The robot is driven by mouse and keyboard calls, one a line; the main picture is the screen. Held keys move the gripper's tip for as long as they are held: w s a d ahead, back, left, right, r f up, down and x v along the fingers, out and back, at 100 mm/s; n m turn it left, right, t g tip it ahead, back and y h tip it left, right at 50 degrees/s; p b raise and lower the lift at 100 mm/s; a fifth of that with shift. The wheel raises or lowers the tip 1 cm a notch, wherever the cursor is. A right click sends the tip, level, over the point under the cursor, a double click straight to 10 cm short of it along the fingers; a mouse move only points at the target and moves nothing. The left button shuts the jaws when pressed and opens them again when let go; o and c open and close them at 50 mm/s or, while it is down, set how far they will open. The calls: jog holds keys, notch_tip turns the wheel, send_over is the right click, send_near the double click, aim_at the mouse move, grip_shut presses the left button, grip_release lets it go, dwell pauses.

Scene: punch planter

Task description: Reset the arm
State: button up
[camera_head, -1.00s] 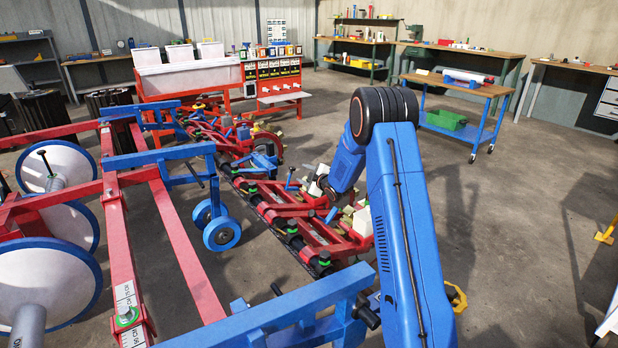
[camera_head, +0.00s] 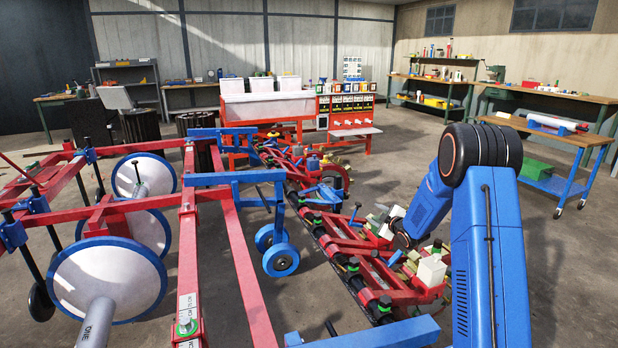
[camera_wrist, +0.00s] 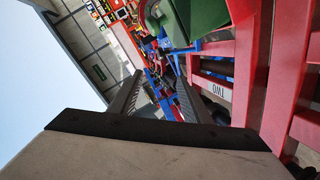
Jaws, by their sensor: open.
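My blue arm (camera_head: 490,240) stands at the right in the head view, its elbow up and its forearm sloping down to the left over the planter. My gripper (camera_wrist: 158,77) shows in the wrist view with its two dark fingers apart and nothing between them. In the head view the gripper cannot be made out clearly among the planter parts. The planter's red and blue frame (camera_head: 238,262) fills the left and middle. In the wrist view, red beams (camera_wrist: 250,75) run close by on the right, and a green part (camera_wrist: 200,18) is at the top.
White-faced discs (camera_head: 110,280) and a small blue-rimmed wheel (camera_head: 281,260) sit on the planter. A blue cart (camera_head: 560,160) with a wooden top stands at the right. Workbenches (camera_head: 440,90) line the back wall. Open concrete floor lies behind my arm.

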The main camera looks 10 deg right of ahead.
jog(key=s+a+r+m+g+h, duration=0.2)
jog(key=s+r+m, duration=0.2)
jog(key=s+r, duration=0.7)
jog(key=s+a+r+m+g+h, duration=0.1)
jog(key=s+r+m+g+h, duration=0.15)
jog(key=s+r, duration=0.85)
jog(key=s+a+f+m+g, duration=0.2)
jog(key=s, duration=1.2)
jog(key=s+a+f+m+g+y, duration=0.1)
jog(key=s+a+f+m, duration=0.1)
jog(key=s, duration=1.3)
jog(key=s+a+f+m+g, duration=0.2)
jog(key=s+a, duration=0.1)
jog(key=s, duration=1.2)
jog(key=shift+s+a+f+g, duration=0.25)
jog(key=shift+a+g, duration=0.1)
jog(key=shift+m+y, duration=0.25)
